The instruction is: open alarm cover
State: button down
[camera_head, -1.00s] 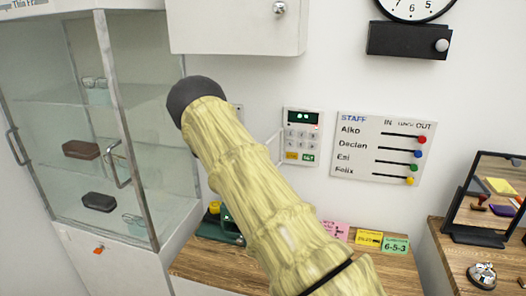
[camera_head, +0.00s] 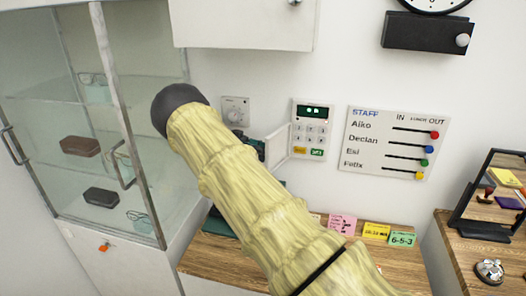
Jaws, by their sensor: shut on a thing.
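The alarm keypad (camera_head: 311,130) is on the wall, with a green-lit display, grey keys, and a yellow and a green button. Its white cover (camera_head: 278,148) stands swung out at the keypad's left side, leaving the keys uncovered. My gripper (camera_head: 262,146) shows only as a small dark part at the cover's left edge, shut on the cover. My pale, sleeved arm hides most of the gripper.
A grey dial plate (camera_head: 236,109) is left of the keypad, and a staff board (camera_head: 390,143) is right of it. A glass cabinet (camera_head: 75,110) stands left. Below is a wooden counter (camera_head: 215,256) with note cards (camera_head: 342,226). A white wall cabinet (camera_head: 245,24) hangs above.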

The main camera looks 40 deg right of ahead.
jog(key=c, duration=1.1)
grip_release()
jog(key=shift+a+r, duration=0.1)
jog(key=shift+a, duration=0.1)
jog(key=shift+d, duration=0.1)
notch_tip(320, 180, up, 10)
